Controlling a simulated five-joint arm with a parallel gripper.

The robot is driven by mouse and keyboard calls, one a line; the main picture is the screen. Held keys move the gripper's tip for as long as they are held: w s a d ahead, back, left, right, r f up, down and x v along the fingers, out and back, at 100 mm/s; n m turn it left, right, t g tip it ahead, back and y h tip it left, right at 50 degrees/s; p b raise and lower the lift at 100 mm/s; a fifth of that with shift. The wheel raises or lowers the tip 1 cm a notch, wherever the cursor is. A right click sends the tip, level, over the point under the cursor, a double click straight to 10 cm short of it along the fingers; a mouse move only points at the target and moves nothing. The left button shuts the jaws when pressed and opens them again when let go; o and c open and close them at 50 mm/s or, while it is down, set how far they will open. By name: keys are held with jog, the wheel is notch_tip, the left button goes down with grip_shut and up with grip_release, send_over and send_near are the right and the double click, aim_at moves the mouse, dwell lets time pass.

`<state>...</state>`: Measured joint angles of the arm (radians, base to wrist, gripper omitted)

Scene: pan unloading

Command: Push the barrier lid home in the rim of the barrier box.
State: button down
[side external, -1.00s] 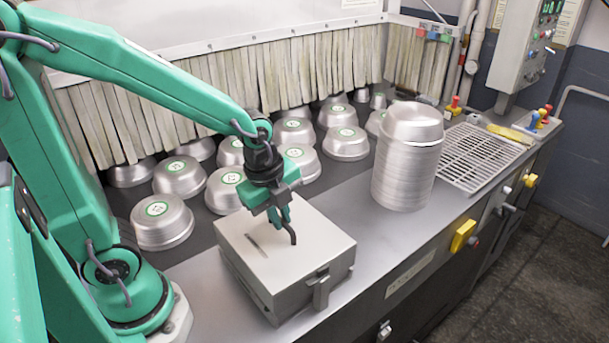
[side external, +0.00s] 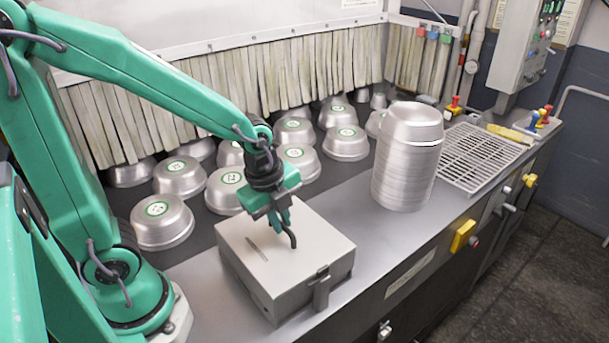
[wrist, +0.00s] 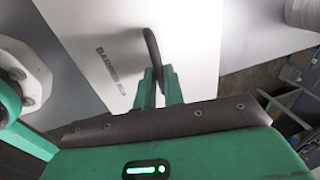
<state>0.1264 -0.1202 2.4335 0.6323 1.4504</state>
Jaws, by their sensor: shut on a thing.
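The pale grey barrier lid (side external: 315,232) lies on top of the grey barrier box (side external: 296,296), on the counter in front of my arm. Its edges look about level with the box rim; I cannot tell whether a thin gap is left. A dark curved handle (side external: 292,240) rises from the lid. My gripper (side external: 281,222) points down over the lid and is shut on this handle. In the wrist view the fingers (wrist: 157,88) close around the dark handle (wrist: 151,48), with the lid's printed lettering beside it. The box walls are hidden in that view.
Several round metal pans (side external: 162,221) with green labels stand behind the box. A tall pan stack (side external: 404,170) stands to its right, with a wire rack (side external: 476,157) beyond. A latch (side external: 320,290) sits on the box's front. The counter between box and stack is clear.

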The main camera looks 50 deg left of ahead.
jog(key=shift+f, duration=0.1)
dwell(0.3)
jog(key=c, duration=1.4)
grip_release()
notch_tip(320, 180, up, 8)
jog(key=s, duration=0.1)
jog(key=shift+s+f, duration=0.2)
jog(key=shift+s, duration=0.05)
jog(key=shift+a, duration=0.1)
